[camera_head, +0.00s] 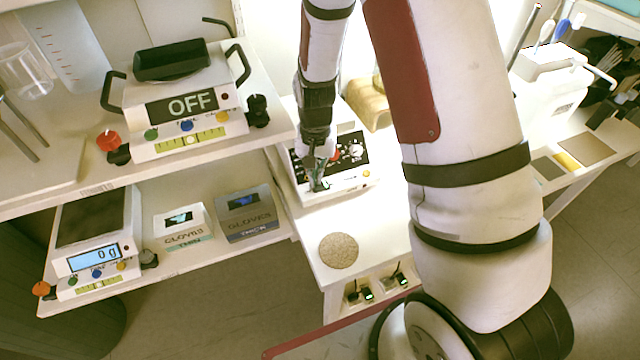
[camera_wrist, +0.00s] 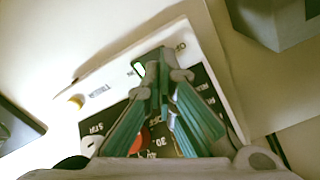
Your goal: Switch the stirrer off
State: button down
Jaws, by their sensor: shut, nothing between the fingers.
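The stirrer is a white box (camera_head: 343,190) with a black control panel on the table right of the shelves. The panel has a white knob (camera_head: 356,150) and a red knob, partly behind my gripper; the red knob (camera_wrist: 142,138) also shows in the wrist view. My gripper (camera_head: 318,184) is shut and empty, pointing down at the stirrer's front edge. In the wrist view, my fingertips (camera_wrist: 163,62) are beside a small green-lit switch (camera_wrist: 138,69) on the white front strip. They cover part of it, and I cannot tell whether they touch it.
A scale reading OFF (camera_head: 190,115) stands on the upper shelf at the left. A second scale (camera_head: 95,258) and two glove boxes (camera_head: 183,227) sit on the lower shelf. A round cork mat (camera_head: 339,250) lies in front of the stirrer. Small green-lit switches (camera_head: 368,294) are under the table's front edge.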

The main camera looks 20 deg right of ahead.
aim_at(317, 187)
jog(key=shift+f+b, duration=0.6)
jog(key=shift+f, duration=0.55)
dwell(0.5)
jog(key=shift+r, duration=0.1)
jog(key=shift+r+p, duration=2.1)
jog(key=shift+r, duration=1.35)
